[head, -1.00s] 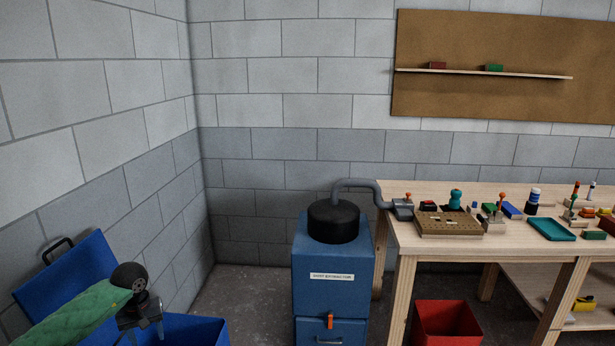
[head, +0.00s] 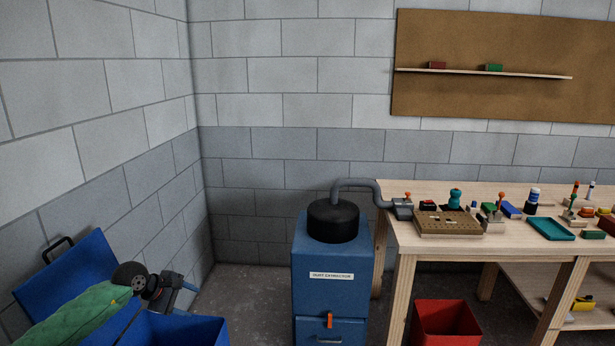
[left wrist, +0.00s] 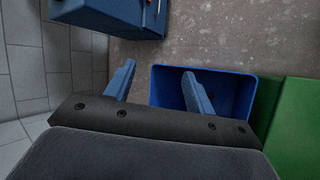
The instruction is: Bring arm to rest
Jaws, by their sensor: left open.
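My left gripper (head: 182,291) is at the lower left of the head view, at the end of the green-sleeved arm. It is tilted toward the right, above and beside an open blue box (head: 190,329). In the left wrist view the two blue-grey fingers of my left gripper (left wrist: 158,85) stand wide apart with nothing between them. The blue box (left wrist: 238,92) shows below and beyond the right finger. My right gripper is in neither view.
A blue dust extractor (head: 328,262) stands right of the arm, clear of it. Farther right are a wooden workbench (head: 398,240) with several tools and blocks, and a red bin (head: 447,325). Grey block walls close the left side. Bare floor (head: 250,290) lies between box and extractor.

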